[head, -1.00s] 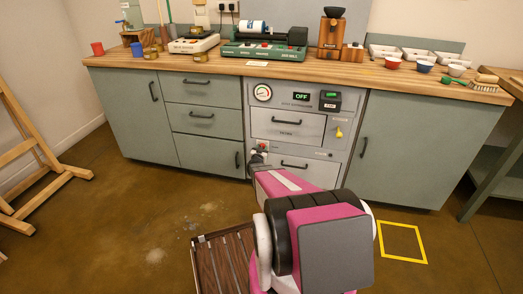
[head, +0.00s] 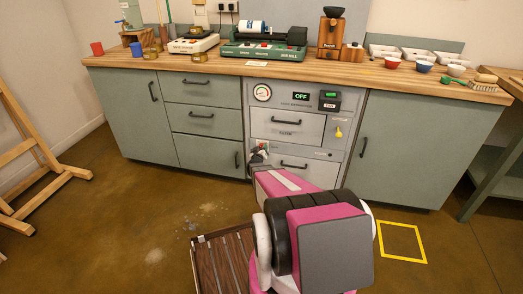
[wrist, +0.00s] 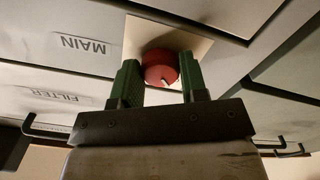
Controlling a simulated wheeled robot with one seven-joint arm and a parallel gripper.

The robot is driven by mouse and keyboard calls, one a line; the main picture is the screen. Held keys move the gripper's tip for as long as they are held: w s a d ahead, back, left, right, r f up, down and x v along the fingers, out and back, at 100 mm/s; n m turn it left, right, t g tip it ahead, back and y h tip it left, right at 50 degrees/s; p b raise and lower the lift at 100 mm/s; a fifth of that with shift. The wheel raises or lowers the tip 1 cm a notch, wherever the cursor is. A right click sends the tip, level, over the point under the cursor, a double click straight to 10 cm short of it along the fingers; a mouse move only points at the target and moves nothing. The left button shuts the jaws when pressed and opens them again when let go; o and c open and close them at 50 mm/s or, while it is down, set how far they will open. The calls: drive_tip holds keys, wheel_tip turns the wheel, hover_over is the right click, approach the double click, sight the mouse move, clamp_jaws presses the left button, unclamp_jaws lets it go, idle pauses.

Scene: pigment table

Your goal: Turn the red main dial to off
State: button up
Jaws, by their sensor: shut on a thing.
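The red main dial (wrist: 160,66) sits on a pale square plate (wrist: 190,38) on the grey cabinet front, beside a label (wrist: 83,45) reading MAIN. In the wrist view my gripper (wrist: 160,78) has its green fingers on either side of the dial, shut on it. A small white mark shows on the dial's lower edge in that view. In the head view my gripper (head: 258,155) is at the left of the grey panel, below the gauge, and mostly hides the dial. The display (head: 301,96) above reads OFF.
A gauge (head: 263,92), a yellow switch (head: 338,132) and a black box with a green light (head: 329,100) are on the panel. Drawer handles (head: 286,121) stick out nearby. The worktop (head: 230,68) above carries machines and bowls. The floor around is mostly clear.

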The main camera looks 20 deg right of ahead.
idle(0.4)
drive_tip(key=o, duration=0.9)
drive_tip(key=shift+o, duration=0.2)
drive_tip(key=shift+s, duration=0.1)
drive_tip(key=v, duration=1)
drive_tip(key=shift+s+a, duration=0.25)
drive_tip(key=shift+s, duration=0.05)
